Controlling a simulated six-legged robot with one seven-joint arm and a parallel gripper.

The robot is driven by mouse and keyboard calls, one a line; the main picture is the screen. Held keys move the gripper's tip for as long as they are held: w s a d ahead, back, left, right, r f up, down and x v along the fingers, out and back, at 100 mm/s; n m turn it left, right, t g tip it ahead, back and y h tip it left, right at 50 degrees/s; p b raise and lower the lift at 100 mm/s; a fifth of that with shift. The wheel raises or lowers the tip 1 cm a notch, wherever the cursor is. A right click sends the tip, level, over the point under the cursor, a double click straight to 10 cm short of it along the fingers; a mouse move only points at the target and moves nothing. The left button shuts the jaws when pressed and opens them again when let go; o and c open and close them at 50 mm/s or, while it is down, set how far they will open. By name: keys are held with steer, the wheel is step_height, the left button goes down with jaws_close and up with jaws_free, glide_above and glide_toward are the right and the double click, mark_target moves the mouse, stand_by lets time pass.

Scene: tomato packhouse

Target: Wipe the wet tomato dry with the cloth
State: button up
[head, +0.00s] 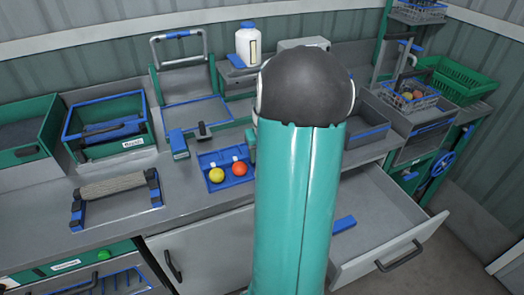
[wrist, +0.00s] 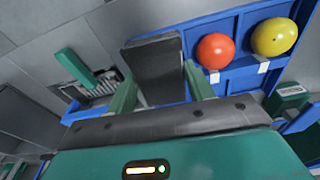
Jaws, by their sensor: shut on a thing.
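A red tomato (head: 240,169) and a yellow tomato (head: 216,175) sit side by side in a blue tray (head: 236,183) on the bench. In the wrist view the red tomato (wrist: 215,51) is nearer my gripper and the yellow tomato (wrist: 274,37) is further right. I cannot tell which is wet. My gripper (wrist: 160,76) is shut on a flat dark grey thing (wrist: 155,62), perhaps the cloth, left of the red tomato and apart from it. In the head view my arm hides most of my gripper, at the tray's right end.
A blue block (head: 178,145) and a small black-handled tool (head: 203,131) stand behind the tray. A roller frame (head: 117,192) and a green-blue bin (head: 106,127) are to the left. A white bottle (head: 248,46) stands at the back. An open drawer (head: 375,240) juts out at right.

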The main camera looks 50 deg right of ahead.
steer(key=shift+s+a+f, duration=0.25)
steer(key=shift+s+a, duration=0.1)
steer(key=shift+s, duration=0.1)
steer(key=shift+w, duration=0.1)
steer(key=shift+w+d+r, duration=0.1)
steer(key=shift+w+d, duration=0.6)
steer(key=shift+w, duration=0.2)
steer(key=shift+w+d, duration=0.65)
steer(key=shift+w, duration=0.25)
steer(key=shift+r, duration=3.1)
